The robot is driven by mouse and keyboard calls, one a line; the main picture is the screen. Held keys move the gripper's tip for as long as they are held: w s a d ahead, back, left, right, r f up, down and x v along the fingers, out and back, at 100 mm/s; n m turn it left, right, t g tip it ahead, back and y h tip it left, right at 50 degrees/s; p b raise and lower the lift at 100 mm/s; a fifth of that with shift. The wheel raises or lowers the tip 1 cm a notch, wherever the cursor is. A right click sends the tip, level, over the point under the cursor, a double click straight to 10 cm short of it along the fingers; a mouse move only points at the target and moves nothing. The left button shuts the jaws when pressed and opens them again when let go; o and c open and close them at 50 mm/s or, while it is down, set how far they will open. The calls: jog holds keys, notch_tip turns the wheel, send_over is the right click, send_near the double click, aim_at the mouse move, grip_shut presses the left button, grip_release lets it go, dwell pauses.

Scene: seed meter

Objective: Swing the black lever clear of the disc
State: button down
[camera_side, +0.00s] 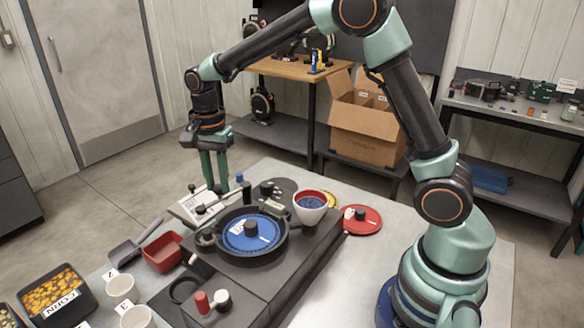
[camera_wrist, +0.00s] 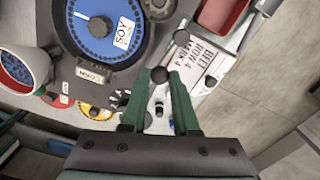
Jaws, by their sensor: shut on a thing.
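The blue disc (camera_side: 262,240), labelled SOY, lies in the round black housing of the dark seed meter and also shows in the wrist view (camera_wrist: 88,30). My gripper (camera_side: 214,187) reaches down at the back left of the housing, beside the disc. In the wrist view its green fingertips (camera_wrist: 160,76) are closed around a round black knob (camera_wrist: 159,74), which I take for the end of the black lever. Most of the lever's arm is hard to make out, and the fingers hide its grip point in the side view.
A white funnel cup (camera_side: 311,212) stands right of the disc, with a red disc (camera_side: 372,222) beyond it. A printed card (camera_wrist: 205,65) and a red tray (camera_side: 163,252) lie left of the meter. A corn box (camera_side: 58,297) is at the front left.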

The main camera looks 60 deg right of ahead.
aim_at(218, 185)
jog(key=shift+w+r, duration=0.15)
jog(key=c, duration=0.7)
grip_release()
jog(key=shift+o, duration=0.2)
notch_tip(218, 185, up, 12)
